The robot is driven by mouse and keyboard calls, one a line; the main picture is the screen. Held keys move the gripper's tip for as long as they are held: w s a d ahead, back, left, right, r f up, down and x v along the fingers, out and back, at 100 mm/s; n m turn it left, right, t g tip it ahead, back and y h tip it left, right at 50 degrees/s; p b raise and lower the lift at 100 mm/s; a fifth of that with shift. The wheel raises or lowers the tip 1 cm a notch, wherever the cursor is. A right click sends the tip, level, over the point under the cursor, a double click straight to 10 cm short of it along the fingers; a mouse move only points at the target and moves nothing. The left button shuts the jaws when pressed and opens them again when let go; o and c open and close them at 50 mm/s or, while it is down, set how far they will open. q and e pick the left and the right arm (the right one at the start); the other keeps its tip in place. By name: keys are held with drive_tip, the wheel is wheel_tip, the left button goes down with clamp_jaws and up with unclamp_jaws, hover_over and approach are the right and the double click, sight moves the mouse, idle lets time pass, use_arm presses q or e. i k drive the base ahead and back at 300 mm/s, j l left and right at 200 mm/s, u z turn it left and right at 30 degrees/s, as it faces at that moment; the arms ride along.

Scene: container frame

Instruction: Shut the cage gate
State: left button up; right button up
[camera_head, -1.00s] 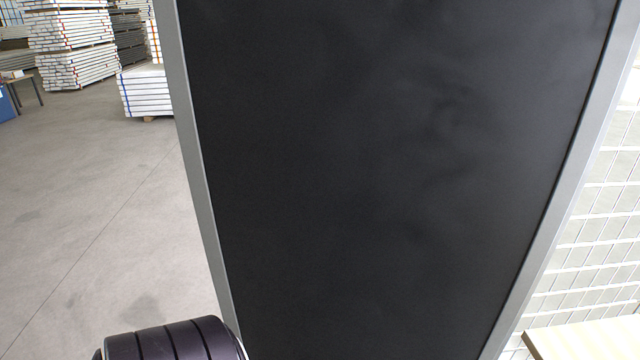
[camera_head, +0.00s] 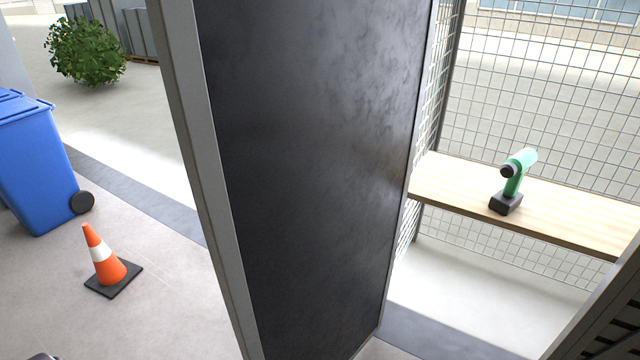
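The cage gate (camera_head: 310,170) is a tall dark panel in a grey metal frame, upright in the middle of the head view. It stands at an angle, with its left edge nearer me. To its right the cage shows open, with wire mesh walls (camera_head: 540,90) and a wooden shelf (camera_head: 570,215) inside. The gate's top and its lower left corner are outside the picture. No handle or latch shows on it. Neither of my grippers is in view.
A green and black cordless drill (camera_head: 513,182) stands on the shelf. A dark panel with a grey edge (camera_head: 600,318) cuts into the lower right corner. At left are an orange cone (camera_head: 104,258), a blue wheeled bin (camera_head: 38,165) and a bush (camera_head: 85,52). Floor around the cone is clear.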

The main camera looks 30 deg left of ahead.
sight(297, 123)
drive_tip(key=j+z, duration=0.15)
drive_tip(key=j, duration=0.25)
drive_tip(key=k+j+z, duration=0.15)
drive_tip(key=j, duration=0.25)
drive_tip(key=k+j+z, duration=0.15)
drive_tip(key=j, duration=0.25)
drive_tip(key=k+j+z, duration=0.15)
drive_tip(key=j, duration=0.25)
drive_tip(key=k+j+z, duration=0.15)
drive_tip(key=j, duration=0.25)
drive_tip(key=i+j+z, duration=0.1)
drive_tip(key=j, duration=0.3)
drive_tip(key=i+j, duration=0.15)
drive_tip(key=j, duration=0.25)
drive_tip(key=i+j+z, duration=0.15)
drive_tip(key=j, duration=0.25)
drive_tip(key=i+j+z, duration=0.1)
drive_tip(key=j, duration=0.3)
